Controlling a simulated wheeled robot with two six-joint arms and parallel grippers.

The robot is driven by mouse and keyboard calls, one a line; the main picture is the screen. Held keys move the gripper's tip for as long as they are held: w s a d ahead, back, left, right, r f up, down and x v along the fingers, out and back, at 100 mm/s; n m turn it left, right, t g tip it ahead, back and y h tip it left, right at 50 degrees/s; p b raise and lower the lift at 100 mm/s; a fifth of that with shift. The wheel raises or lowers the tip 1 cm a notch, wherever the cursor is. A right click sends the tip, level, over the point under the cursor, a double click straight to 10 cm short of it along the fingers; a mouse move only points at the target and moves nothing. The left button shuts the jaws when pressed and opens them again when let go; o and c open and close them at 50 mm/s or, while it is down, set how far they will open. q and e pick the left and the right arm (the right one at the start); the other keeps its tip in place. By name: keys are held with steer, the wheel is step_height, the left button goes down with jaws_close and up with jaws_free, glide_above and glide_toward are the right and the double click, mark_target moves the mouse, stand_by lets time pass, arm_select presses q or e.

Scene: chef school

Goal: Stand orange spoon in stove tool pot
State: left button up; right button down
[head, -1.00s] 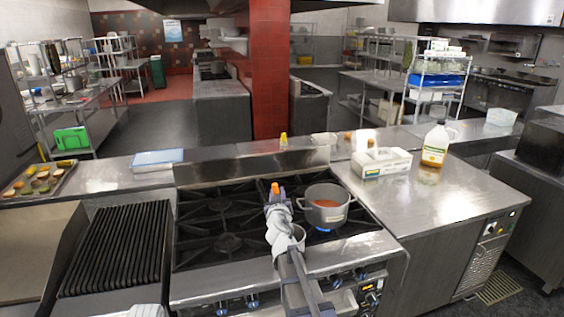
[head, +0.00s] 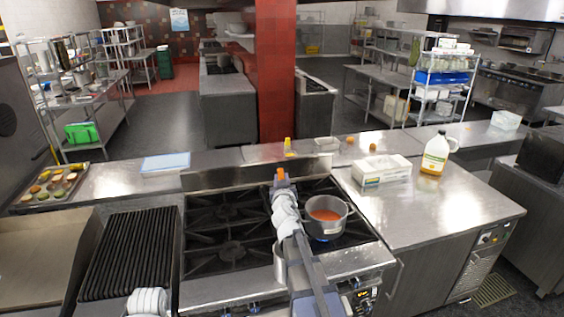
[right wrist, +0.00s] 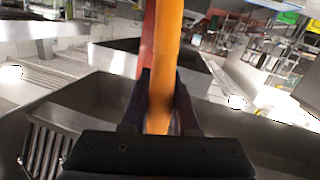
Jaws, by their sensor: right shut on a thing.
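My right gripper (head: 281,182) is raised over the stove, left of a grey pot (head: 347,224). It is shut on the orange spoon (head: 281,173), of which only a small orange part shows in the head view. In the right wrist view the spoon (right wrist: 166,50) stands up between the fingers (right wrist: 160,105) and runs out of the top of the picture. The grey pot holds orange-red sauce and sits on a burner at the stove's right. I cannot tell whether it is the stove tool pot. My left gripper is out of view; part of my left arm shows at the bottom left.
A ribbed grill (head: 128,255) is left of the stove (head: 225,290). A white box (head: 381,170) and a jug (head: 435,154) stand on the right counter. The left burners are clear.

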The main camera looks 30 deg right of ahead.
steer(key=shift+d+r, duration=0.1)
steer(key=shift+r, duration=0.45)
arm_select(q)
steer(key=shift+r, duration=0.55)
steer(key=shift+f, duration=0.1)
arm_select(e)
steer(key=shift+f, duration=0.15)
arm_select(q)
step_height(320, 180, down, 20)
steer(key=b, duration=2)
arm_select(e)
step_height(320, 180, down, 20)
steer(key=c, duration=0.6)
jaws_free()
